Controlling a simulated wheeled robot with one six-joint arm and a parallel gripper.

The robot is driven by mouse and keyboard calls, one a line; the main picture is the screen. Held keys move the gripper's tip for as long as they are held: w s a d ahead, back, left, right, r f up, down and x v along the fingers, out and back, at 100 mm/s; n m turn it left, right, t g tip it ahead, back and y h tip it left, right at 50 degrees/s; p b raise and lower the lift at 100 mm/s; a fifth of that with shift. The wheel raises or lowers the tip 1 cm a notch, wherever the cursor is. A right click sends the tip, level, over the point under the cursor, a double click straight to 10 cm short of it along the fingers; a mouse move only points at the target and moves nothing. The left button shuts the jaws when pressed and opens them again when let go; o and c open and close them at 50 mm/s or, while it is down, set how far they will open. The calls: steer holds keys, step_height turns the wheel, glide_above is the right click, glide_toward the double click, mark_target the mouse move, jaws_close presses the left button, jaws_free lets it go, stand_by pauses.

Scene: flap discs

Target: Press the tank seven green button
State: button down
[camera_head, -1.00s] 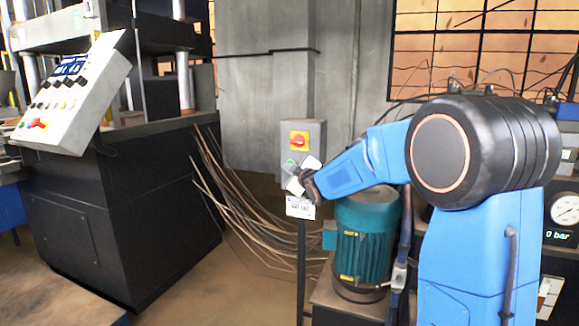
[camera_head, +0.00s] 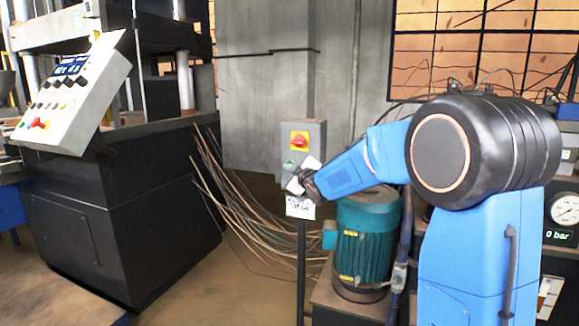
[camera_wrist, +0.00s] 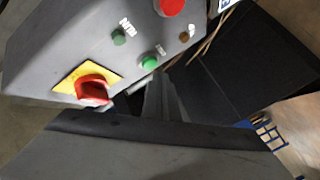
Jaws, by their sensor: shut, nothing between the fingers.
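A grey control box (camera_head: 303,135) on a thin post carries a red rotary switch on a yellow plate (camera_head: 299,141) and a green button (camera_head: 289,163). In the wrist view the box (camera_wrist: 60,45) shows a dark green button (camera_wrist: 118,37), a bright green button (camera_wrist: 149,62), a large red button (camera_wrist: 172,6) and the red switch (camera_wrist: 92,89). Labels beside the green buttons are too blurred to read. My gripper (camera_wrist: 160,88) is shut and empty, with its tips just below the bright green button. I cannot tell whether they touch. In the head view my wrist hides the box's lower part.
A teal motor (camera_head: 366,240) stands right of the post, close under my arm. Cables (camera_head: 225,185) hang left of the box. A large black press (camera_head: 105,215) with a sloped control panel (camera_head: 68,90) stands at left. A white label plate (camera_head: 300,207) hangs below the box.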

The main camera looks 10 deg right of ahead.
steer(key=shift+w, duration=0.1)
steer(key=shift+w+d, duration=0.25)
stand_by(0.3)
steer(key=shift+w+d, duration=0.25)
steer(key=shift+w, duration=0.1)
stand_by(1.0)
stand_by(0.3)
steer(key=shift+s+a, duration=0.5)
steer(key=shift+s, duration=0.2)
steer(key=shift+s, duration=0.1)
steer(key=s+a, duration=0.1)
steer(key=s, duration=0.1)
steer(key=s+a, duration=0.2)
stand_by(0.4)
stand_by(0.5)
